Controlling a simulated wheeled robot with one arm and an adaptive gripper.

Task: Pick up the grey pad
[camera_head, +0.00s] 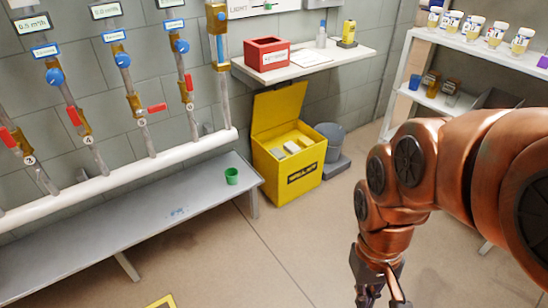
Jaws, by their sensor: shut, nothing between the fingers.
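An open yellow box (290,181) stands on the floor against the back wall, its lid raised. Several small pale pads lie in its top; one of them looks like the grey pad (292,147), though their shades are hard to tell apart. My gripper (378,294) hangs down at the bottom edge, to the right of the box and nearer to me, well apart from it. It is shut and empty, with its tips close to the frame edge.
A grey bench (110,240) with a green cup (231,176) runs along the wall at left, under pipes with valves. A grey bucket (331,138) stands right of the box. A wall shelf (312,67) holds a red box (267,54). Floor before the box is clear.

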